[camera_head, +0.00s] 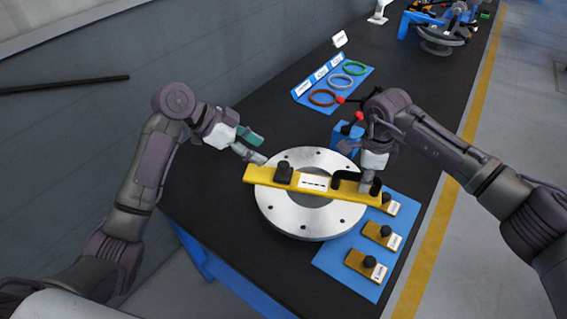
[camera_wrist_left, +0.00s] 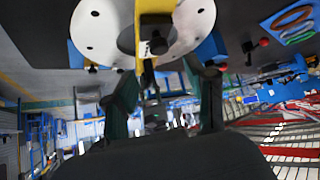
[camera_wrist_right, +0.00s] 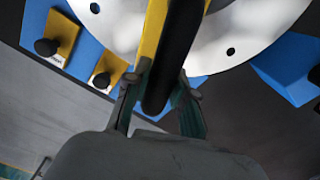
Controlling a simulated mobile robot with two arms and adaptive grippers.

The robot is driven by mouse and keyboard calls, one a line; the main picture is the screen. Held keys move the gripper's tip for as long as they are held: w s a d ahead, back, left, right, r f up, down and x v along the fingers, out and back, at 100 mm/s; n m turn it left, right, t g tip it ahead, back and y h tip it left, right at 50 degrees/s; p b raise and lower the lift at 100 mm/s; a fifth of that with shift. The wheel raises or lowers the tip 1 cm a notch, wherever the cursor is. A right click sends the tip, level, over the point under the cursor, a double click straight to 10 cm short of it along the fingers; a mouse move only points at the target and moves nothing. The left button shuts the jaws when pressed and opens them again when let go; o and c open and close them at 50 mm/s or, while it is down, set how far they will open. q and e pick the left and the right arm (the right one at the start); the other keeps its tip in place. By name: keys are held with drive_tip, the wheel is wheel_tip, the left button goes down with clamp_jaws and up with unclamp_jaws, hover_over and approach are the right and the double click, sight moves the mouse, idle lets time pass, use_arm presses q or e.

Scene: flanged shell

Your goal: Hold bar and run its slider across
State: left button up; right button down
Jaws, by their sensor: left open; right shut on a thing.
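The yellow bar (camera_head: 257,176) lies across the round metal flange (camera_head: 280,215). A black slider block (camera_head: 284,172) stands on the bar left of a white label (camera_head: 314,183). A black handle (camera_head: 345,180) is at the bar's right part; it looks long and dark in the right wrist view (camera_wrist_right: 176,45). My right gripper (camera_head: 367,186) is shut on this handle, its fingers on both sides. My left gripper (camera_head: 255,148) is open and empty, just beyond the bar's left end. In the left wrist view the bar (camera_wrist_left: 154,8) and a black block (camera_wrist_left: 157,45) lie ahead between its fingers.
A blue mat (camera_head: 335,262) right of the flange bears several yellow plates with black knobs (camera_head: 369,261). A blue block with red-tipped levers (camera_head: 345,138) stands behind the flange. A blue board (camera_head: 350,85) with coloured rings lies farther back. The black table is clear left of the flange.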

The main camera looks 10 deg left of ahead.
sight(282, 163)
use_arm(q)
drive_tip(key=x, duration=0.9)
drive_tip(key=shift+w+d+f, duration=0.1)
drive_tip(key=shift+d+f, duration=0.1)
drive_tip(key=shift+f, duration=0.05)
drive_tip(key=shift+c, duration=0.2)
clamp_jaws()
drive_tip(key=shift+a, duration=0.1)
